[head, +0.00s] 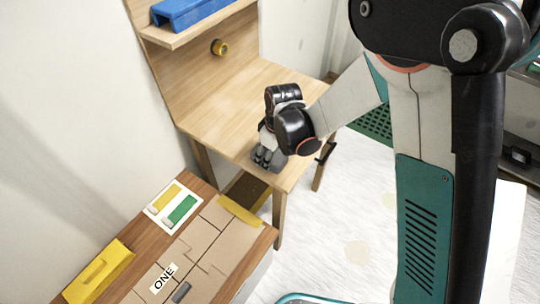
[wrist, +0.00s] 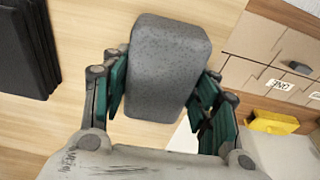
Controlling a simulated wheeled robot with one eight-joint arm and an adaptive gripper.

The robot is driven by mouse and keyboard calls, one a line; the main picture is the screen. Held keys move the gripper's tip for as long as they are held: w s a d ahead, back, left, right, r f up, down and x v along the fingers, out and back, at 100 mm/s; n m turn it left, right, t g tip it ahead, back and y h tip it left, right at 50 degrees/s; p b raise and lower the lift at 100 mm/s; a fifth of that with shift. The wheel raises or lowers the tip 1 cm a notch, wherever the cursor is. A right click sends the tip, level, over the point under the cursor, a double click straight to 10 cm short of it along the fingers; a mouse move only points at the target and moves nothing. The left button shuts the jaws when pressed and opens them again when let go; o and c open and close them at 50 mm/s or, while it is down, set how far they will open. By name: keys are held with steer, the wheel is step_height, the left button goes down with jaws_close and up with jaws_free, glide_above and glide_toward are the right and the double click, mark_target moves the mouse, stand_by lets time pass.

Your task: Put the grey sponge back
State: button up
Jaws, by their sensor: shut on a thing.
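The grey sponge (wrist: 168,65) is a rounded, speckled block between the teal-padded fingers of my gripper (wrist: 162,85) in the wrist view. The fingers are closed on its two sides. In the head view, my gripper (head: 266,153) is low at the front corner of the wooden table (head: 222,110), with the sponge (head: 269,159) partly showing beside the fingers. I cannot tell whether the sponge touches the table top.
A lower brown table holds cardboard pieces marked ONE (head: 165,277), a yellow holder (head: 98,271), a white tray (head: 160,216) with yellow and green pieces, and a small grey block (head: 181,292). A blue case (head: 190,12) sits on the shelf. Most of the wooden table is clear.

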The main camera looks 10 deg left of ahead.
mark_target(276, 158)
steer(key=o, duration=1.2)
steer(key=shift+c, duration=0.2)
steer(key=shift+f, duration=0.1)
step_height(276, 158, up, 13)
steer(key=s+d+p, duration=0.1)
steer(key=d+p, duration=0.1)
steer(key=p, duration=0.3)
steer(key=shift+s+r+p, duration=0.2)
steer(key=shift+p, duration=0.15)
